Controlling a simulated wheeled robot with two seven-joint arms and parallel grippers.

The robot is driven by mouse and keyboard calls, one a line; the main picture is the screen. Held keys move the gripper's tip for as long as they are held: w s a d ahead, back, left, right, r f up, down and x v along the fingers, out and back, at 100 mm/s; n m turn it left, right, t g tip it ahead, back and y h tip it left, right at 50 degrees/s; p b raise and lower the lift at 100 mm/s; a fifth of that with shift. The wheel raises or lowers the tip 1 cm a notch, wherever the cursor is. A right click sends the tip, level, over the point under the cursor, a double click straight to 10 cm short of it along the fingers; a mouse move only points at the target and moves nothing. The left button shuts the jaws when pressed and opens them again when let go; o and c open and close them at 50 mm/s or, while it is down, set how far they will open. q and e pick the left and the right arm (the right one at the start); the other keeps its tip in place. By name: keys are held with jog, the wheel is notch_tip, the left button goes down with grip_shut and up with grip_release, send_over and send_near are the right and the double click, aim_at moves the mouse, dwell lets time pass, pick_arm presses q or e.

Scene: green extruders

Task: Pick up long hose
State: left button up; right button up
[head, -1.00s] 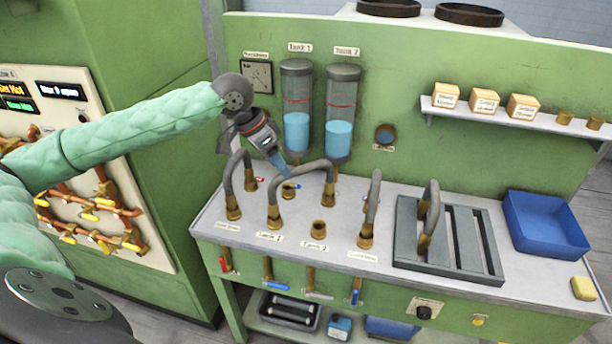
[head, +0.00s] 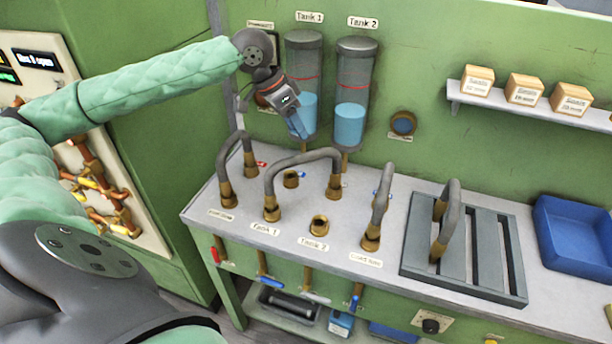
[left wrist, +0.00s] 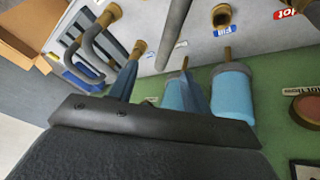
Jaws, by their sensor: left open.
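Several grey bent hoses with brass ends stand on the workbench. The one with the widest span (head: 300,157) arches from the Tank 1 fitting to a fitting further back on the right; I take it as the long hose. My left gripper (head: 298,131) points down just above and behind this arch, in front of Tank 1. It is open, with nothing seen between its blue fingers. The left wrist view shows the two fingers (left wrist: 160,82) apart, with a grey hose (left wrist: 176,28) beyond them; I cannot tell which hose that is. My right gripper is not in view.
Shorter hoses stand at left (head: 226,160) and right (head: 381,205) of the arch. Tank 1 (head: 302,60) and Tank 2 (head: 355,70) hang on the green wall. A grey slotted rack (head: 483,255) holds another hose. A blue bin (head: 575,235) sits at far right.

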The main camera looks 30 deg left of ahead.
pick_arm(q)
notch_tip(320, 180, down, 5)
jog(key=b, duration=0.4)
jog(key=shift+f, duration=0.2)
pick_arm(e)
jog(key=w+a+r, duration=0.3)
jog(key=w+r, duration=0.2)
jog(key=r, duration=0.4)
pick_arm(q)
jog(key=shift+p+x, duration=0.35)
jog(key=shift+x, duration=0.7)
jog(key=shift+p+x, duration=1.15)
jog(key=shift+x, duration=1.5)
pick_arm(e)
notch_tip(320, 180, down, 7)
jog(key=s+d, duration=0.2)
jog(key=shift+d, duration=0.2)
pick_arm(q)
jog(key=shift+s, duration=0.1)
jog(key=c, duration=1)
grip_shut()
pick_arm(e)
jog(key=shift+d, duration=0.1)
pick_arm(q)
jog(key=shift+r, duration=0.1)
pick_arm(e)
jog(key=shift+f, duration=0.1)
